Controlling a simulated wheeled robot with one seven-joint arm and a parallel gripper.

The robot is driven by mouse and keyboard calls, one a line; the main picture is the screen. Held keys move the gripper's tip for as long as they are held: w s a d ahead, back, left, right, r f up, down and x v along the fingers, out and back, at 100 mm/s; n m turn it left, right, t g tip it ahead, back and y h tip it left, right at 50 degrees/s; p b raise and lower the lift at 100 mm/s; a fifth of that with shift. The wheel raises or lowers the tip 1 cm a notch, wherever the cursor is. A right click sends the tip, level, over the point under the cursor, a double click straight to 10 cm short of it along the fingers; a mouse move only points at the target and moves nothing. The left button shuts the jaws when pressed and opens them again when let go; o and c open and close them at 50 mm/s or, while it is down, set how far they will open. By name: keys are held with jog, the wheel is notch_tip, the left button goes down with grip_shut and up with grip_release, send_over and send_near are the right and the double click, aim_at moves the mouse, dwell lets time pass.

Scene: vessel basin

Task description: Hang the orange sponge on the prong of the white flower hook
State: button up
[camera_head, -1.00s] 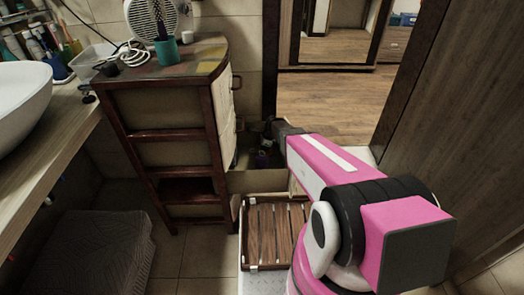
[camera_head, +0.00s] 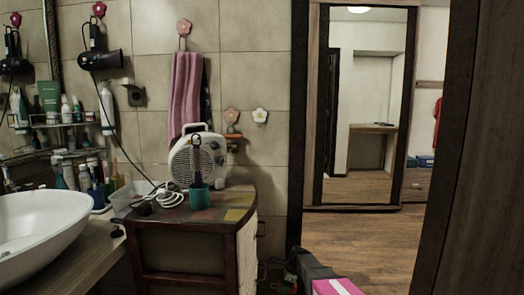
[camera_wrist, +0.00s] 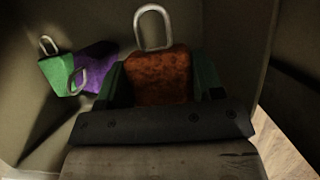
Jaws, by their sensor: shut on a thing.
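The orange sponge (camera_wrist: 157,82), with a metal loop on top, is between the dark fingers of my gripper (camera_wrist: 158,78) in the wrist view. The gripper is shut on it. They are inside a drawer-like compartment. In the head view, only the dark end of my arm (camera_head: 312,266) shows at the bottom, beside the cabinet; the sponge is not discernible there. The white flower hook (camera_head: 260,115) is on the tiled wall, right of the fan and above the cabinet's right side. Nothing is seen hanging on it.
A green sponge (camera_wrist: 57,72) and a purple sponge (camera_wrist: 95,62) lie left of my gripper. A peach flower hook (camera_head: 231,115) is beside the white one; a pink one (camera_head: 184,27) holds a towel. A fan (camera_head: 199,158) and teal cup (camera_head: 199,196) stand on the cabinet (camera_head: 190,240).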

dwell(0.3)
jog(key=r, duration=0.8)
jog(key=shift+s+d+r, duration=0.1)
jog(key=shift+s+d, duration=0.05)
jog(key=shift+d, duration=0.15)
jog(key=s+d+r+n+g, duration=0.1)
jog(key=s+d+r+n, duration=0.2)
jog(key=r, duration=0.4)
jog(key=s+d+r+n+g+h, duration=0.1)
jog(key=s+d+r+n, duration=0.3)
jog(key=d+r, duration=0.3)
jog(key=s+d+r+n+g+h, duration=0.1)
jog(key=s+d+r+n+g, duration=0.1)
jog(key=d+r+n, duration=0.3)
notch_tip(320, 180, up, 3)
jog(key=shift+s+r, duration=0.2)
jog(key=shift+s, duration=0.45)
jog(key=shift+a, duration=0.1)
